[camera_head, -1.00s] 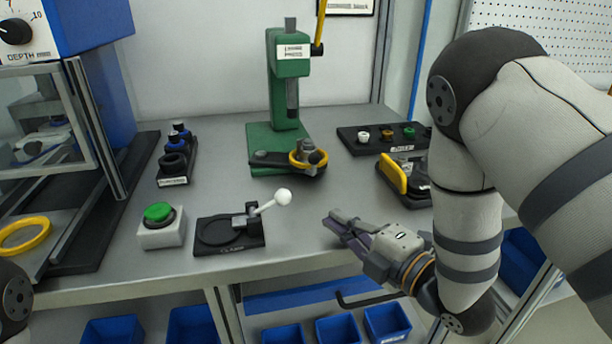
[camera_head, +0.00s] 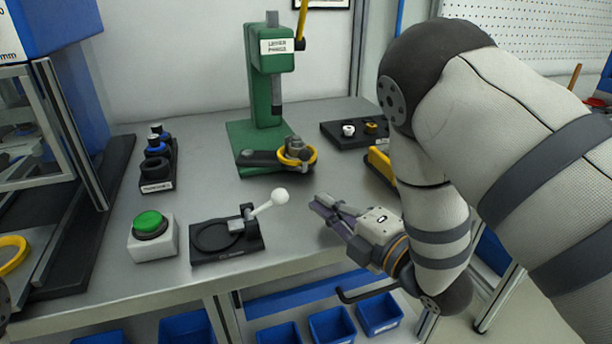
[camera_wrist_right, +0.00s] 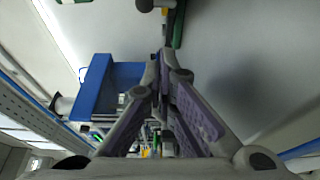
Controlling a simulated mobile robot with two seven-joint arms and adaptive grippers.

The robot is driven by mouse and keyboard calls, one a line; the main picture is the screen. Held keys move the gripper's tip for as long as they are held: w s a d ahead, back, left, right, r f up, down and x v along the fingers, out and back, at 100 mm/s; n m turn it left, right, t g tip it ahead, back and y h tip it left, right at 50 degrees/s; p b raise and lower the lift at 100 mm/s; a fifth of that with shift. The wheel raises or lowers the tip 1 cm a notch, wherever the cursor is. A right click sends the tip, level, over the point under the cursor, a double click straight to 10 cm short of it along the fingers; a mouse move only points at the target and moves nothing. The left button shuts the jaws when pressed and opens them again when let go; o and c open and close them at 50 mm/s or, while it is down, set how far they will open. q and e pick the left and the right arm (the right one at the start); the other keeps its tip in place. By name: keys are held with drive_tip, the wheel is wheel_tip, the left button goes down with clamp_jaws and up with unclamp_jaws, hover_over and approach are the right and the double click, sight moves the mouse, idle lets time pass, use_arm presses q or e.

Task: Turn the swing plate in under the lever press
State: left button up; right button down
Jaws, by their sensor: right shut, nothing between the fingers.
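The green lever press (camera_head: 272,95) stands at the back of the steel bench, its ram above its green base. The dark swing plate (camera_head: 258,158) is low at the front of this base, with a yellow ring (camera_head: 311,160) around a grey part at its right end. That ring end sits to the right and front of the ram, not directly under it. My right gripper (camera_head: 320,204) is shut and empty over the bench, in front of the ring and apart from it. Its fingers also show in the right wrist view (camera_wrist_right: 162,85). My left gripper is out of view.
A black fixture (camera_head: 227,252) with a white-knobbed lever and a green button box (camera_head: 152,238) stand at the front left. A dark holder (camera_head: 157,185) lies behind them. A yellow-handled item (camera_head: 380,163) is partly hidden behind my right arm. Bare bench lies before the press.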

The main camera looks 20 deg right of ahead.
drive_tip(key=x, duration=0.6)
drive_tip(key=shift+f, duration=0.1)
drive_tip(key=w, duration=0.1)
drive_tip(key=w+d, duration=0.1)
drive_tip(key=w, duration=0.1)
drive_tip(key=shift+w+b, duration=0.25)
drive_tip(key=shift+b, duration=0.1)
drive_tip(key=shift+w+d, duration=0.2)
drive_tip(key=shift+w, duration=0.15)
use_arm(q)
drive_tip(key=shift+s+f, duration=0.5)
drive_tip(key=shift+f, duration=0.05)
use_arm(e)
drive_tip(key=shift+w+d, duration=1.55)
drive_tip(key=shift+d, duration=0.2)
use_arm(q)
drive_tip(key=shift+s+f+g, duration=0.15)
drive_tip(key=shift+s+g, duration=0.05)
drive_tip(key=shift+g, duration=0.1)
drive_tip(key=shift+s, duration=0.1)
